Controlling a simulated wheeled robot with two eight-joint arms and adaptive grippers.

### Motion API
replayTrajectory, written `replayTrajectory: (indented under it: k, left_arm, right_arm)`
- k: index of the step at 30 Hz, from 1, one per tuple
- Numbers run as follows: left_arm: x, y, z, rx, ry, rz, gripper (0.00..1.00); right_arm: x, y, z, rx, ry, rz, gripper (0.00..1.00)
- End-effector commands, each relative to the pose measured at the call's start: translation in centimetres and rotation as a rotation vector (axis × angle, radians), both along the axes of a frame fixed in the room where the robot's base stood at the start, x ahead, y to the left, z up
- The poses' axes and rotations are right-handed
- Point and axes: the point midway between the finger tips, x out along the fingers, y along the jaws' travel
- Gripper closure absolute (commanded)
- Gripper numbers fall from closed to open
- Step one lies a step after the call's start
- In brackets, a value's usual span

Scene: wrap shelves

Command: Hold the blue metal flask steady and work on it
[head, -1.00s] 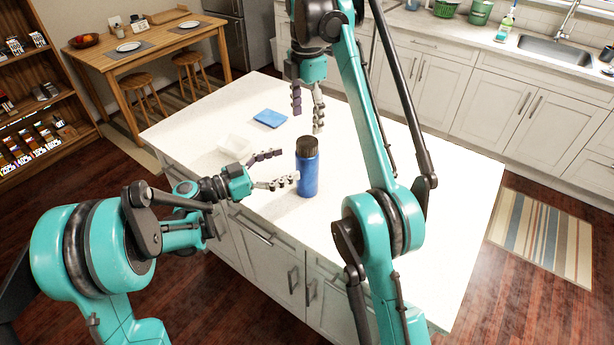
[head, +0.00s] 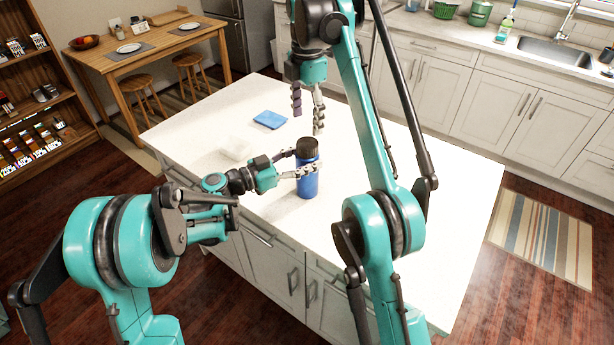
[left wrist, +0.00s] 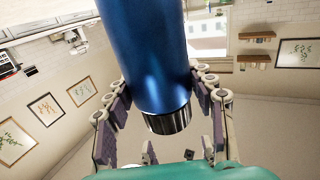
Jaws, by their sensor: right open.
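The blue metal flask (head: 308,184) with a dark cap (head: 307,148) stands upright on the white island top (head: 370,190). My left gripper (head: 304,161) has its fingers on either side of the flask's upper body. In the left wrist view, the flask (left wrist: 150,50) lies between the two fingers (left wrist: 160,92), with its cap toward the palm. The fingers are very close to its sides; I cannot tell whether they press on it. My right gripper (head: 307,108) is open and empty, pointing down above the island behind the flask.
A blue flat item (head: 270,119) and a pale, clear container (head: 236,148) lie on the island left of the flask. My right arm passes over the island to the right of the flask. The island's right part is clear.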

Motion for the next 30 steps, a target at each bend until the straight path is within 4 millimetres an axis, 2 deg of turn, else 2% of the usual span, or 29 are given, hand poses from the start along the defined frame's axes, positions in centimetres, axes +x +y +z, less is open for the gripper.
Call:
replayTrajectory:
  k: [1, 3, 4, 8, 11, 17, 30]
  left_arm:
    - [0.0, 0.01, 0.0, 0.0, 0.0, 0.0, 0.81]
    - [0.0, 0.01, 0.0, 0.0, 0.0, 0.0, 0.98]
    - [0.0, 0.01, 0.0, 0.0, 0.0, 0.0, 1.0]
    - [0.0, 0.02, 0.0, 0.0, 0.0, 0.0, 1.0]
    - [0.0, 0.02, -0.01, 0.0, 0.0, 0.0, 1.0]
    - [0.0, 0.02, -0.01, 0.0, 0.0, 0.0, 1.0]
    - [-0.01, 0.03, -0.01, 0.0, 0.0, 0.0, 1.0]
  right_arm:
    - [0.0, 0.0, 0.0, 0.0, 0.0, 0.0, 0.32]
    - [0.0, 0.0, 0.0, 0.0, 0.0, 0.0, 0.32]
    - [0.0, 0.0, 0.0, 0.0, 0.0, 0.0, 0.32]
    - [0.0, 0.0, 0.0, 0.0, 0.0, -0.04, 0.32]
    - [0.01, -0.01, 0.0, 0.0, 0.0, -0.15, 0.32]
    - [0.01, -0.02, -0.01, 0.0, 0.0, -0.576, 0.32]
    - [0.03, -0.05, -0.01, 0.0, 0.0, -1.663, 0.32]
